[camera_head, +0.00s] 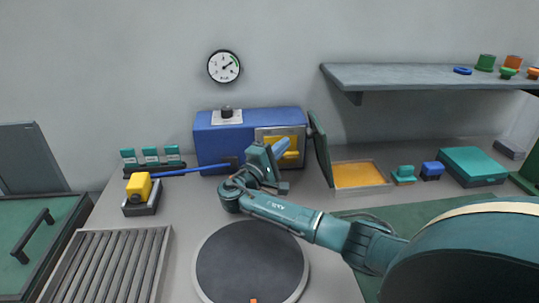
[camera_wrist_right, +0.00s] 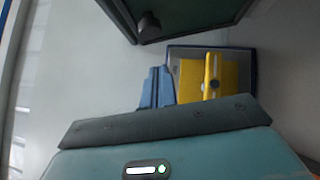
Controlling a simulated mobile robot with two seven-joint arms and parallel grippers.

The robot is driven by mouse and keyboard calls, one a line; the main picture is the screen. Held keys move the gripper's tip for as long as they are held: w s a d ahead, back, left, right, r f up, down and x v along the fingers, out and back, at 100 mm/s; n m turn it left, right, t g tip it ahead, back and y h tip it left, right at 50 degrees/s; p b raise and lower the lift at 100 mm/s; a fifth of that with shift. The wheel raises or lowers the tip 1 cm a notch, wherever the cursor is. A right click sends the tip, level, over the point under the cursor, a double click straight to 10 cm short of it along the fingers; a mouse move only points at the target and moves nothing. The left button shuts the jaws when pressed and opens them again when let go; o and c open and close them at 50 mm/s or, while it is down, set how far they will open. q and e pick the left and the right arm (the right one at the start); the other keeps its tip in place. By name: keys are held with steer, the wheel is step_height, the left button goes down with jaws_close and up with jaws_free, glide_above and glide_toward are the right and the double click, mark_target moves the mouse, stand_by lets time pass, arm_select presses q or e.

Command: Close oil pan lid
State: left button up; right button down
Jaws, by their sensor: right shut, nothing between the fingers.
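The oil pan (camera_head: 362,188) is a pale shallow tray holding orange-yellow contents, on the worktable right of the blue machine. Its dark green lid (camera_head: 321,150) stands raised, nearly upright, at the tray's left side. In the right wrist view the lid (camera_wrist_right: 190,12) appears as a dark green panel at the top, with a black knob (camera_wrist_right: 148,26). My right gripper (camera_head: 283,147) has blue fingers and is shut and empty, just left of the lid, in front of the machine. Its fingers (camera_wrist_right: 158,87) also show in the right wrist view, apart from the knob. My left gripper is not in view.
The blue machine (camera_head: 225,148) has a grey-framed opening with a yellow part (camera_head: 293,158). A dark round plate (camera_head: 250,265) lies below my right forearm. Teal and blue blocks (camera_head: 403,175) and a teal case (camera_head: 472,164) stand right of the pan. A shelf (camera_head: 420,76) hangs above.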

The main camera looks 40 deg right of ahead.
arm_select(q)
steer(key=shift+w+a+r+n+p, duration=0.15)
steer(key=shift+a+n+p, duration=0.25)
steer(key=shift+p, duration=0.4)
arm_select(e)
steer(key=d, duration=0.1)
steer(key=s+d, duration=0.1)
steer(key=d+r, duration=0.1)
steer(key=shift+s+d, duration=0.3)
steer(key=shift+d, duration=0.05)
